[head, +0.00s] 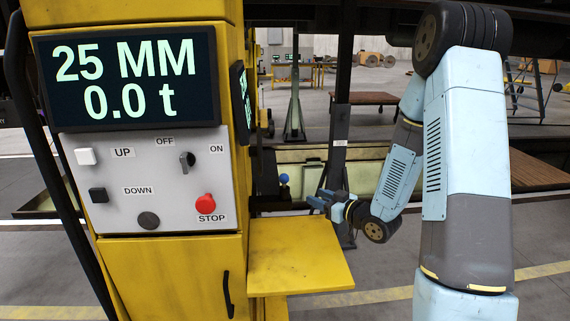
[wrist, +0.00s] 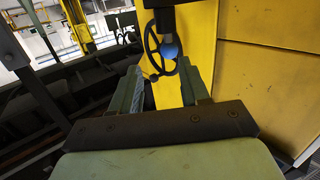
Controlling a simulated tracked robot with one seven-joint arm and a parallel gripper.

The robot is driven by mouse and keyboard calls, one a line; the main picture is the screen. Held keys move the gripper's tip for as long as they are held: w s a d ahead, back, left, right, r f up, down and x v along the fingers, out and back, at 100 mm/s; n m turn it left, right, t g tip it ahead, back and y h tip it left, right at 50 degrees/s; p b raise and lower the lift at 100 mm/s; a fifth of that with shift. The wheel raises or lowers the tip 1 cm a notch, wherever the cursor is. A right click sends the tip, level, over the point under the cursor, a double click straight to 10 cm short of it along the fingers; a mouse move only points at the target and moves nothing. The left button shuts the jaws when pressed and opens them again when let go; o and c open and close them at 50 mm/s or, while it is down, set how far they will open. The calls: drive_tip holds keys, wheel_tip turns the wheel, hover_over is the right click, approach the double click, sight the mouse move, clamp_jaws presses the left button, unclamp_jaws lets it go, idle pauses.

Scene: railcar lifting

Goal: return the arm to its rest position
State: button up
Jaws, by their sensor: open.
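My arm reaches from the right of the head view, bent down and toward the yellow cabinet. My gripper (head: 318,202) is at its end, just right of the cabinet and above the far edge of the yellow shelf (head: 296,258). In the wrist view the two fingers (wrist: 162,92) stand apart with nothing between them. A black handwheel (wrist: 153,48) with a blue knob (wrist: 170,52) shows beyond the fingertips. The blue knob also shows in the head view (head: 284,178), a little left of my gripper and apart from it.
The yellow cabinet (head: 165,270) fills the left, with a display (head: 130,80) reading 25 MM and 0.0 t. Its panel has a white UP button (head: 86,156), black DOWN button (head: 98,195), rotary switch (head: 187,160) and red STOP button (head: 206,203). A dark post (head: 338,150) stands behind my gripper.

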drive_tip(key=s+d+r+m+g+h, duration=0.1)
drive_tip(key=s+d+r+m+h, duration=0.15)
drive_tip(key=d+r+h, duration=0.35)
drive_tip(key=s+d+r+m+g+h, duration=0.1)
drive_tip(key=s+d+r+m+h, duration=0.15)
drive_tip(key=r+h, duration=0.4)
drive_tip(key=s+a+r+m+g+y, duration=0.1)
drive_tip(key=s+r, duration=0.3)
drive_tip(key=s, duration=0.9)
drive_tip(key=s+a+r+m+g+y, duration=0.1)
drive_tip(key=s+r+g, duration=0.3)
drive_tip(key=s, duration=0.8)
drive_tip(key=shift+s+a+r+m+g, duration=0.3)
drive_tip(key=shift+s+a+r+m, duration=0.1)
drive_tip(key=shift+r+m, duration=0.2)
